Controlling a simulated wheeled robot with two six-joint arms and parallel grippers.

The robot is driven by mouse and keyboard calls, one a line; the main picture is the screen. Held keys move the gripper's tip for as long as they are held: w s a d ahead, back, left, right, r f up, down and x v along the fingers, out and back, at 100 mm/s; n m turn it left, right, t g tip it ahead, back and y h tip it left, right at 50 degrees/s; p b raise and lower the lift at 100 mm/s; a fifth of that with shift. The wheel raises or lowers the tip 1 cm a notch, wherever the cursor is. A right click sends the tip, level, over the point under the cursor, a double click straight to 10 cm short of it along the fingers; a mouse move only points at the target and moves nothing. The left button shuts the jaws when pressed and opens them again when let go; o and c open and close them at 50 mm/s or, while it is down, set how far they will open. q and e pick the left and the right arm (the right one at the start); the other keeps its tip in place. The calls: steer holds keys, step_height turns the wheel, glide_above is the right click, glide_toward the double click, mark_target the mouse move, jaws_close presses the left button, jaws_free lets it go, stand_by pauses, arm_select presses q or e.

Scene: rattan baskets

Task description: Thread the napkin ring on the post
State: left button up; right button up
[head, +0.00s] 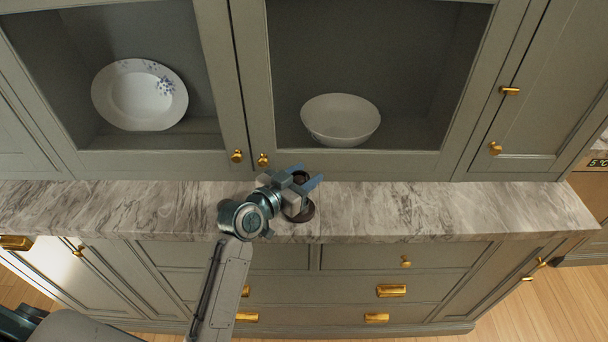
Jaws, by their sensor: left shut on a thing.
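My left gripper (306,177) has blue fingers and is over the marble counter near its front edge. It is shut on a small dark thing, which I take for the napkin ring; the fingers hide most of it. A dark, round-edged thing (309,211) shows just below the fingers at the counter's front edge. I cannot tell whether it is part of the ring or the foot of the post. No upright post can be made out clearly. My right gripper is not in view.
The marble counter (450,212) is clear to both sides. Behind it stands a grey-green cabinet with brass knobs (263,160), close to the gripper. A patterned plate (140,95) and a white bowl (340,120) are inside. Drawers with brass pulls (391,291) lie below the counter.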

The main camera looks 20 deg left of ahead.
arm_select(q)
steer(key=o, duration=1)
steer(key=shift+o, duration=0.2)
step_height(320, 180, up, 8)
steer(key=p, duration=0.6)
steer(key=shift+p, duration=0.4)
steer(key=shift+f, duration=0.1)
